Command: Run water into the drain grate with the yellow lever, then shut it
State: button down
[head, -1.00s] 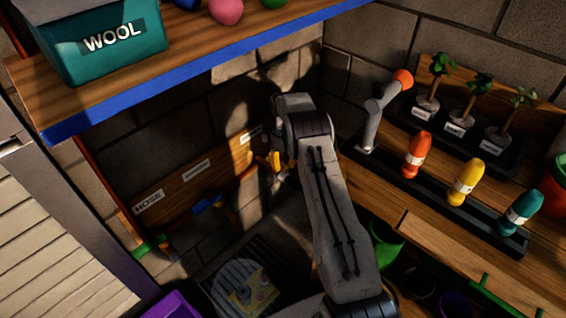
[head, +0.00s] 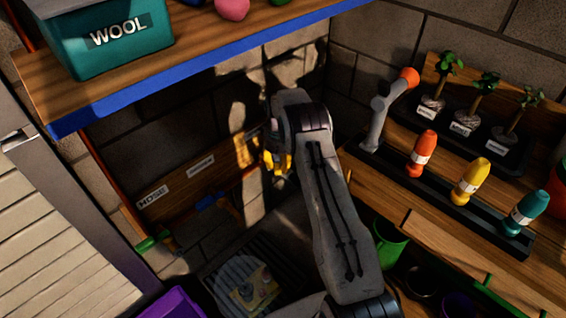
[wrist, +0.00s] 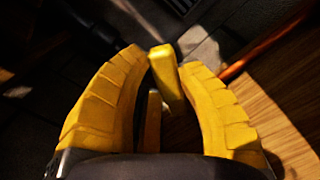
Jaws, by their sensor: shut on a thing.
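My gripper (head: 277,158) is at the back wall, partly hidden by my arm in the head view. In the wrist view its two yellow fingers (wrist: 164,75) close around the yellow lever (wrist: 164,68), a blocky bar standing between the fingertips. In the head view the lever cannot be told apart from the fingers. The drain grate (head: 272,258), dark and slatted, lies on the floor below, left of my arm. A pale patch and a yellowish item show on it. A corner of slats also shows at the top of the wrist view. I cannot make out running water.
A blue-handled tap (head: 212,201) and a green-handled one (head: 150,243) sit left along the labelled wall board (head: 190,180). A shelf (head: 215,65) with a teal WOOL box overhangs. The workbench (head: 400,205) with bottles and plants is at right. A purple container (head: 172,304) stands below.

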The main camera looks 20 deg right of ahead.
jog(key=a+m, duration=0.1)
jog(key=m, duration=0.1)
jog(key=shift+w+a+f+m, duration=0.1)
jog(key=shift+w+a+m, duration=0.05)
jog(key=shift+a+m, duration=0.25)
jog(key=shift+w+a+m, duration=0.45)
jog(key=shift+a+m, duration=0.05)
jog(key=shift+m, duration=0.95)
jog(key=shift+w+a+m, duration=0.5)
jog(key=shift+a+m, duration=0.05)
jog(key=shift+m, duration=0.85)
jog(key=shift+w+a+m, duration=0.45)
jog(key=shift+a+m, duration=0.05)
jog(key=shift+m, duration=0.95)
jog(key=c, duration=0.8)
grip_release()
jog(key=shift+w, duration=0.1)
jog(key=shift+r, duration=0.2)
